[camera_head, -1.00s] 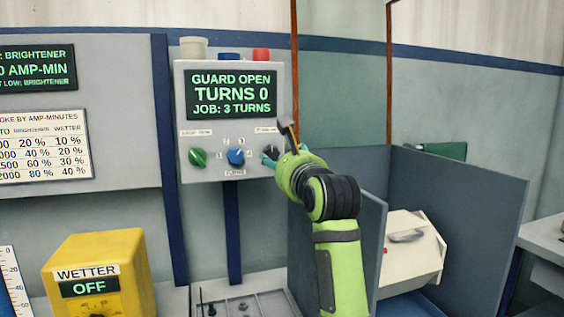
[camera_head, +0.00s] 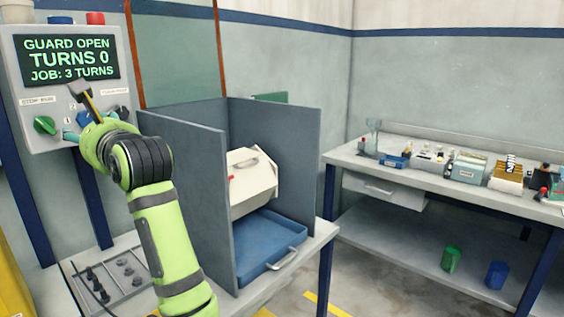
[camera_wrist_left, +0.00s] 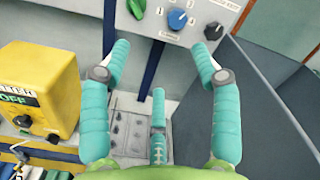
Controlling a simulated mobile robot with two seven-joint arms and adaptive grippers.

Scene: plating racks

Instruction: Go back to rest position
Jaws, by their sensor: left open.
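My left gripper (camera_head: 92,126) has teal fingers and sits in front of the grey control panel (camera_head: 24,98), near its row of knobs. The left wrist view shows its fingers (camera_wrist_left: 162,62) spread wide with nothing between them. The green knob (camera_head: 44,125), blue knob (camera_head: 84,118) and black knob (camera_head: 122,112) are on the panel; the gripper partly covers the blue one. In the wrist view the blue knob (camera_wrist_left: 178,19) and black knob (camera_wrist_left: 213,31) lie beyond the fingertips. The panel's screen (camera_head: 68,58) reads GUARD OPEN, TURNS 0, JOB: 3 TURNS. My right gripper is out of view.
A grey-walled booth (camera_head: 185,190) stands right of my arm, with a cream drum (camera_head: 250,190) above a blue tray (camera_head: 268,245). A side bench (camera_head: 440,183) holds small containers. A parts tray (camera_head: 130,290) is below, and a yellow box (camera_wrist_left: 38,85) is at left.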

